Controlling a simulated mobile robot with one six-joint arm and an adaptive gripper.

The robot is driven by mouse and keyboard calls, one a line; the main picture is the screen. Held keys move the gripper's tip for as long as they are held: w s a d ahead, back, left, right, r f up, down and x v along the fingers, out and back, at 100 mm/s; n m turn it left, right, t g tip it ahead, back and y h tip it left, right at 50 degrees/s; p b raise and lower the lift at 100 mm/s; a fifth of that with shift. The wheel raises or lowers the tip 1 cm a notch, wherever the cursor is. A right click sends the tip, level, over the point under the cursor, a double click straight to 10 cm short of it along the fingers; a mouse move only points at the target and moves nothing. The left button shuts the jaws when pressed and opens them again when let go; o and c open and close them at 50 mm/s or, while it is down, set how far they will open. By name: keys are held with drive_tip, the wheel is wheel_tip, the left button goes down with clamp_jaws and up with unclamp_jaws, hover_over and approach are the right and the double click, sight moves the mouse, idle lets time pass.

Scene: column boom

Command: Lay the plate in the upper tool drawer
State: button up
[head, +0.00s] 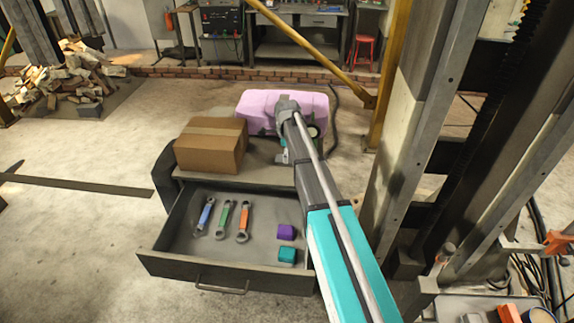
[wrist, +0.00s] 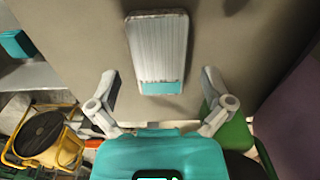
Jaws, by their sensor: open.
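In the wrist view a flat, ribbed silver piece with a teal end, seemingly the plate (wrist: 157,45), lies on a grey-brown surface. My gripper (wrist: 159,82) is open, its two fingers apart on either side of the teal end and short of it, with nothing between them. In the head view my gripper (head: 284,157) is over the right part of the cabinet top (head: 262,174); my arm hides much there, and I cannot make out the plate. The upper tool drawer (head: 182,264) stands pulled out, with blue, green and orange wrenches (head: 224,218) at its left.
A purple block (head: 286,232) and a teal block (head: 287,254) sit at the drawer's right. Bare drawer floor shows between wrenches and blocks. A cardboard box (head: 210,146) stands on the cabinet top's left, a pink case (head: 262,104) behind. A steel column (head: 420,120) rises at right.

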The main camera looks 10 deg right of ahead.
drive_tip(key=shift+f+b, duration=0.45)
drive_tip(key=shift+f, duration=0.25)
drive_tip(key=c, duration=1.3)
